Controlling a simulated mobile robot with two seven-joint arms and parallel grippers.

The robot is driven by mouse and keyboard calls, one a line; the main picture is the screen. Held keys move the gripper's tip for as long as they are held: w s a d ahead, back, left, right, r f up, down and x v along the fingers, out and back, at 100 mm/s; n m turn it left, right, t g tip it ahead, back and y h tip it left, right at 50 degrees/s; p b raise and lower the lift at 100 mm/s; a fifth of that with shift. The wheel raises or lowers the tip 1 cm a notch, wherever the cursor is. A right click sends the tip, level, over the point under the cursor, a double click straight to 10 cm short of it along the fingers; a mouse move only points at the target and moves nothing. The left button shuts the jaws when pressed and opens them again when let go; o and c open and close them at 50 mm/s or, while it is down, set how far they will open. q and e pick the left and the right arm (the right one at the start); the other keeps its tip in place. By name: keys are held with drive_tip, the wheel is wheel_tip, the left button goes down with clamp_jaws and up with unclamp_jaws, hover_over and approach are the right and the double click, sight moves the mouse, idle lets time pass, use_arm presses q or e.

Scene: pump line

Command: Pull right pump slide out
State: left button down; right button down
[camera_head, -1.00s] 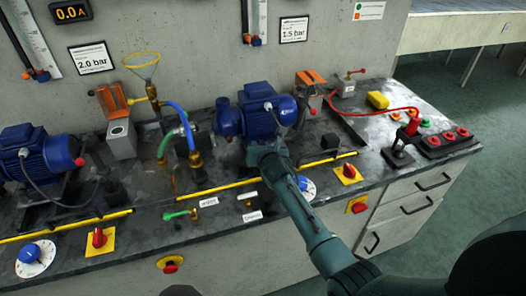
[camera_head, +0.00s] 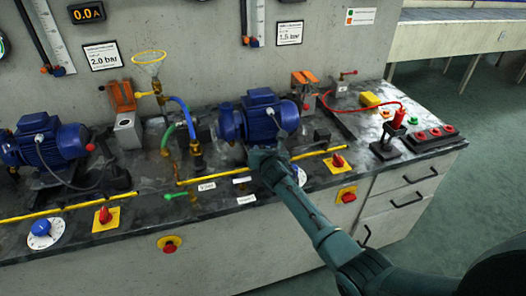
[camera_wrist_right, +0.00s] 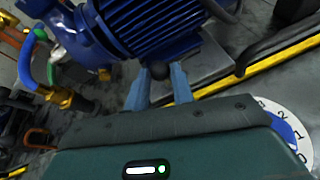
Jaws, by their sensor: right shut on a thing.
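The right pump (camera_head: 262,117) is a blue motor unit on a dark slide, right of the middle of the bench in the head view. It also shows at the top of the right wrist view (camera_wrist_right: 150,22). My right gripper (camera_head: 262,158) is at the front of this pump, above the yellow rail. In the right wrist view its two fingers (camera_wrist_right: 159,78) are shut on a dark round knob (camera_wrist_right: 160,70) below the motor. The slide itself is mostly hidden by the motor and my arm. My left gripper is not in view.
A second blue pump (camera_head: 48,145) stands at the left. Pipes and a green-blue hose (camera_head: 185,118) stand left of the right pump. A yellow rail (camera_head: 210,179) runs along the front. A red cable (camera_head: 365,106) and a red-handled lever (camera_head: 397,122) are at the right.

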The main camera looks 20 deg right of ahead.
drive_tip(key=shift+s+a+f, duration=0.1)
drive_tip(key=shift+s+f, duration=0.05)
drive_tip(key=shift+f, duration=0.1)
drive_tip(key=c, duration=1.5)
unclamp_jaws()
drive_tip(key=shift+c, duration=0.2)
drive_tip(key=o, duration=0.3)
drive_tip(key=shift+r, duration=0.15)
drive_tip(key=shift+o, duration=0.2)
drive_tip(key=d+p+v, duration=0.1)
drive_tip(key=p+v, duration=0.1)
drive_tip(key=v, duration=1.1)
drive_tip(key=shift+a+p, duration=0.35)
drive_tip(key=shift+p, duration=0.05)
drive_tip(key=shift+s+r, duration=0.1)
